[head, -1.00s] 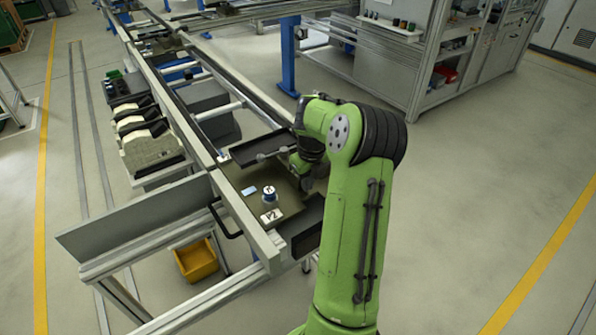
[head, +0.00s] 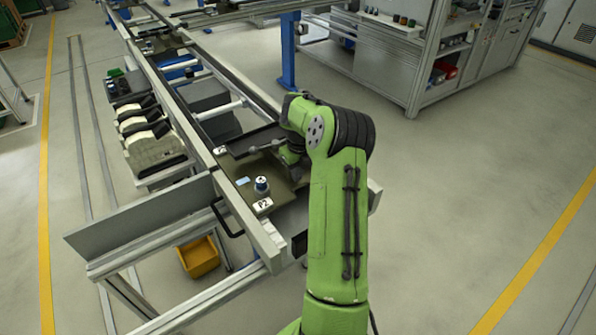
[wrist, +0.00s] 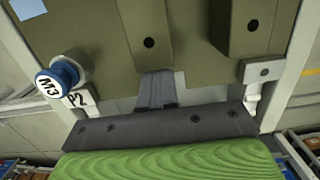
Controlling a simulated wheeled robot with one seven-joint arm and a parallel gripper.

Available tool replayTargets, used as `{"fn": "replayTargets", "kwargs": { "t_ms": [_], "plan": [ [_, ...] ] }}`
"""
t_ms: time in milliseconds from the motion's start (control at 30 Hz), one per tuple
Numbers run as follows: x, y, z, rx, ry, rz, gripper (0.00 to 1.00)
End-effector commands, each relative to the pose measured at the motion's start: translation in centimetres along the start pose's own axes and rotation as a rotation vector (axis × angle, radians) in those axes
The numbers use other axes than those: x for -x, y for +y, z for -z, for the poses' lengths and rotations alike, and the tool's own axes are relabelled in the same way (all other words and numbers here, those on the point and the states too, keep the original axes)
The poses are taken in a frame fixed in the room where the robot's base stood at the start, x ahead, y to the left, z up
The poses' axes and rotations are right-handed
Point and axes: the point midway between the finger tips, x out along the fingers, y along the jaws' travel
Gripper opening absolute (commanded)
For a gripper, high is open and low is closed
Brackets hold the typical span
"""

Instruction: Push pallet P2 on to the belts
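Pallet P2 (head: 239,196) is an olive-brown plate between the rails at the near end of the line. It carries a white P2 label (head: 263,204), a blue-and-white spool (head: 262,185) and a light blue card (head: 242,181). In the wrist view the pallet (wrist: 100,25) fills the top, with the spool marked M3 (wrist: 57,77) at left. My gripper (wrist: 157,88) is at the pallet's near edge, its fingers together with nothing visible between them. I cannot tell whether they touch the pallet.
Long side rails (head: 190,128) run away to the upper left. A black handle (head: 226,218) sticks out of the left rail, and a yellow bin (head: 199,257) stands below. A grey machine cabinet (head: 384,72) stands at the back; the right floor is clear.

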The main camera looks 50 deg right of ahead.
Motion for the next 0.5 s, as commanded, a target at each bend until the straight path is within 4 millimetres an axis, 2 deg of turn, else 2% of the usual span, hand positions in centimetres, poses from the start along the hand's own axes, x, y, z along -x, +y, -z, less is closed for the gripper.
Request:
{"fn": "replayTargets", "kwargs": {
  "t_ms": [500],
  "plan": [
    [0.0, 0.1, -2.8, 0.005, -0.005, -0.001, 0.00]
  ]
}}
